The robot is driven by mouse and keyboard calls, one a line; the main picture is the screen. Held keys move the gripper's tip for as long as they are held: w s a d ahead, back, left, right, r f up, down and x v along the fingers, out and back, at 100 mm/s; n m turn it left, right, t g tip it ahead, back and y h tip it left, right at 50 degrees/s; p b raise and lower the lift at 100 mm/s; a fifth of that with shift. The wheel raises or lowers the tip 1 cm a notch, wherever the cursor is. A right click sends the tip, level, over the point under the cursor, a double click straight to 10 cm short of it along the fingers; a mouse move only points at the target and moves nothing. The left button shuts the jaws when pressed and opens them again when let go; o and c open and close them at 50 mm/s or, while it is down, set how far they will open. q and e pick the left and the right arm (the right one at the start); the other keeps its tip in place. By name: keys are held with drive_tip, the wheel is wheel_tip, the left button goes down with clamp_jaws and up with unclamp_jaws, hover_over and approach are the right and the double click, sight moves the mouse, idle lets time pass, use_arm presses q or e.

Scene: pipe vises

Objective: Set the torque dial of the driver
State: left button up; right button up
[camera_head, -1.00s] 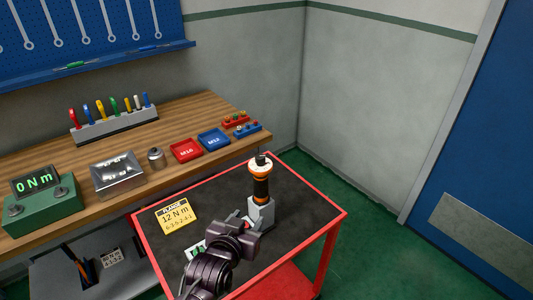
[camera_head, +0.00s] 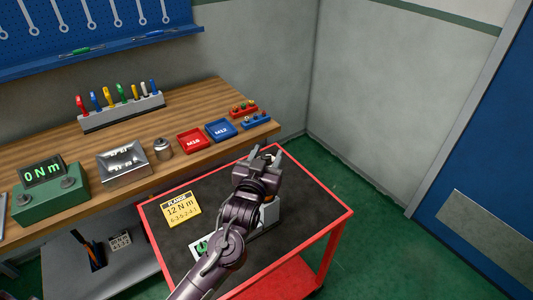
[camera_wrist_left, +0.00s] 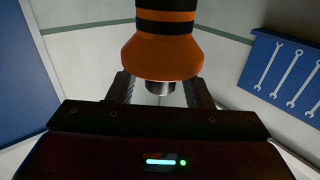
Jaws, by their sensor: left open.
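The driver (camera_head: 271,198) stands upright on the red cart, mostly hidden behind my left gripper in the head view; a little orange and its pale stand (camera_head: 270,213) show. My left gripper (camera_head: 265,154) is open at the driver's top end. In the left wrist view the driver's flared orange collar and black-banded body (camera_wrist_left: 163,50) fill the upper middle. Its narrow grey end lies between my open fingers (camera_wrist_left: 160,92), with no clear contact. The dial's marks cannot be read. A yellow card (camera_head: 180,208) reading 12 N m lies on the cart. My right gripper is not in view.
The red-rimmed cart (camera_head: 320,235) stands beside the wooden workbench (camera_head: 150,138). On the bench are a green tester (camera_head: 48,199) reading 0 N m, a metal tray (camera_head: 123,163), a red M16 tray (camera_head: 193,141) and a blue M12 tray (camera_head: 221,130). The cart's right side is clear.

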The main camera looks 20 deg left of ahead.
use_arm(q)
drive_tip(key=shift+s, duration=0.1)
drive_tip(key=c, duration=1)
drive_tip(key=shift+o, duration=0.2)
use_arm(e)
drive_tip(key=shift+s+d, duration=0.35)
